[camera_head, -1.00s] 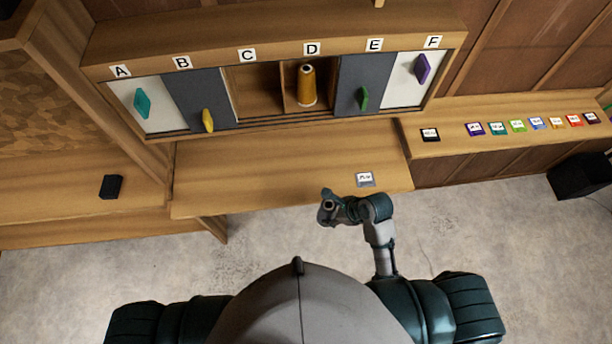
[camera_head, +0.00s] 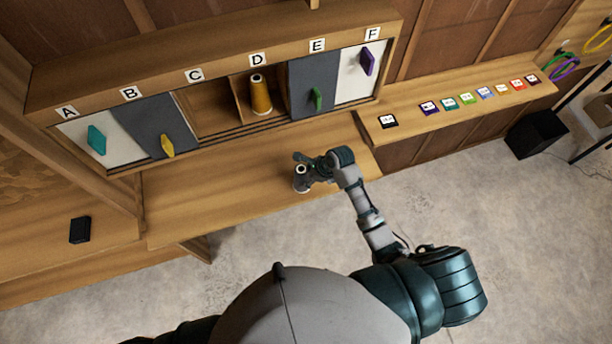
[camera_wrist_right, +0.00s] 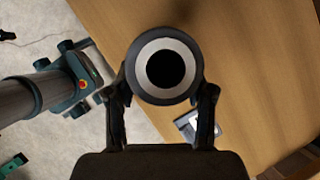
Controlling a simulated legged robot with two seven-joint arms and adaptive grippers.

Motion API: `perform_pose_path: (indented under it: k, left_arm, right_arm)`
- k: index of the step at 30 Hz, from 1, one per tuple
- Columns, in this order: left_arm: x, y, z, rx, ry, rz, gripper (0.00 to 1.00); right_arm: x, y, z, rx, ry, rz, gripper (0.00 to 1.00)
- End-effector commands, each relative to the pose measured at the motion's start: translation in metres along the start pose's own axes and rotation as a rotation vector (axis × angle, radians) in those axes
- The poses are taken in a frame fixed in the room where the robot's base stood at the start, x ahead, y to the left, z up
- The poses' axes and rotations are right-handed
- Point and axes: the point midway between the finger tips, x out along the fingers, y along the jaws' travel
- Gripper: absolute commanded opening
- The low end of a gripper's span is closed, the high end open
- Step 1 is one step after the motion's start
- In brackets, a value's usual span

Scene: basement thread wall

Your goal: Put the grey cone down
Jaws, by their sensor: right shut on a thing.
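The grey cone (camera_head: 301,179) is in my right gripper (camera_head: 302,166), above the front part of the wooden table (camera_head: 220,195). In the right wrist view the cone shows end-on as a pale ring around a dark hole (camera_wrist_right: 142,62), between the two fingers of my right gripper (camera_wrist_right: 164,88). The gripper is shut on it. I cannot tell whether the cone's base touches the table. A grey label card (camera_wrist_right: 190,125) lies on the table, partly hidden by a finger. My left gripper is not in view.
An orange cone (camera_head: 261,95) stands in compartment D of the lettered cabinet (camera_head: 300,62); compartment C is open and empty. Coloured cards, including a black one (camera_head: 388,121), lie on the right shelf (camera_head: 420,130). A black block (camera_head: 80,229) sits at left. The table's left part is clear.

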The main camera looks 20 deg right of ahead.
Motion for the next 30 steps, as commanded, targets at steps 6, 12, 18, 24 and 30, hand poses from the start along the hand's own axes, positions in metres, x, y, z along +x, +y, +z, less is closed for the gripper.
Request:
perform_pose_path:
  k: [6,12,18,24,30]
  left_arm:
    - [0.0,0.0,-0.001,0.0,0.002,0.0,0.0]
    - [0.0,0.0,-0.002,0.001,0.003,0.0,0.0]
    - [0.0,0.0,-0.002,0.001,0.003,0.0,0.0]
    - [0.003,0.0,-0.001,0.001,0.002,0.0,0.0]
    - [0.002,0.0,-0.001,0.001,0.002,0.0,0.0]
  right_arm:
    - [0.0,0.0,0.0,0.0,0.0,0.0,0.66]
    - [0.0,0.0,0.0,0.0,0.0,0.0,0.79]
    - [-0.002,0.0,0.0,0.0,-0.001,0.0,0.79]
    - [-0.03,0.0,0.0,0.0,-0.002,-0.002,0.79]
    - [-0.076,0.0,0.0,-0.001,-0.002,-0.003,0.79]
